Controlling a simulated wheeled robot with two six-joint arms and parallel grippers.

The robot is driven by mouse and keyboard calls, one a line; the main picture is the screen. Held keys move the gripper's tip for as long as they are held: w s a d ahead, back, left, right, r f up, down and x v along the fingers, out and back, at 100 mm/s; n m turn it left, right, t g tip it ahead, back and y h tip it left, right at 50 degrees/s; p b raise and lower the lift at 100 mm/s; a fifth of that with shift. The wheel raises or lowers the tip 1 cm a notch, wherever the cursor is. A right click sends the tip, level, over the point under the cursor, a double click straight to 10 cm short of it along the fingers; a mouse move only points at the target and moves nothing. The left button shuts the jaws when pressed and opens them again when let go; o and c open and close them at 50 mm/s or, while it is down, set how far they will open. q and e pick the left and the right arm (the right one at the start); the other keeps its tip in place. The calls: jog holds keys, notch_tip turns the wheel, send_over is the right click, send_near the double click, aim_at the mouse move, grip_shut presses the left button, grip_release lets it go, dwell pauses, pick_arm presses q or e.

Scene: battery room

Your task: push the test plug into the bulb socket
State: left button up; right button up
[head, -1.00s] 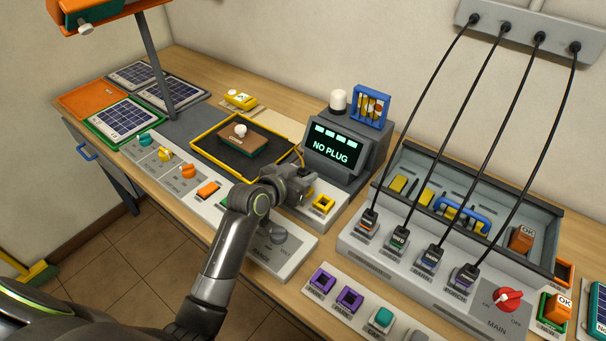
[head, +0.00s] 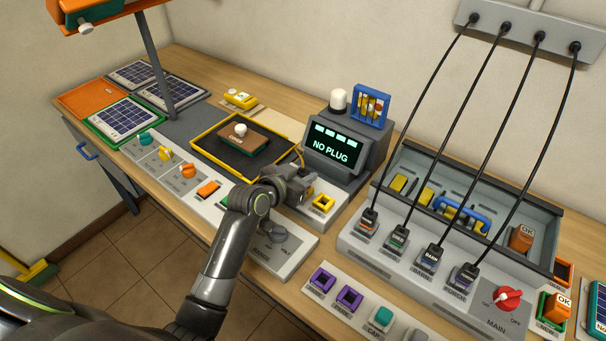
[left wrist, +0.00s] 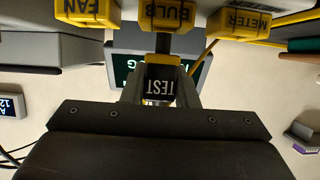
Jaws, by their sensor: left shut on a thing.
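My left gripper (head: 300,184) is shut on the test plug, low over the socket strip in front of the display. In the left wrist view, which is upside down, the dark test plug (left wrist: 160,86) marked TEST sits between the fingers. Its yellow-banded end points at the yellow bulb socket (left wrist: 167,16) and lines up closely with it. I cannot tell whether the plug's tip is inside the socket. The fan socket (left wrist: 88,12) and meter socket (left wrist: 240,22) flank it. The display (head: 332,145) reads NO PLUG. My right gripper is not in view.
A yellow-rimmed tray (head: 201,152) holding a brown block (head: 245,146) is left of the display. A yellow cord runs near the gripper. A grey knob panel (head: 283,260) lies in front, and a breaker box (head: 400,262) with black cables stands right.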

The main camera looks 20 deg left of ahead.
pick_arm(q)
jog(key=shift+f+b, duration=0.4)
jog(key=shift+f, duration=0.25)
jog(key=shift+r, duration=0.25)
jog(key=shift+r+p, duration=0.6)
jog(key=shift+p, duration=0.3)
dwell(0.4)
jog(key=shift+f+b, duration=0.5)
jog(key=shift+f, duration=0.35)
jog(key=o, duration=0.7)
jog(key=shift+s+r, duration=0.1)
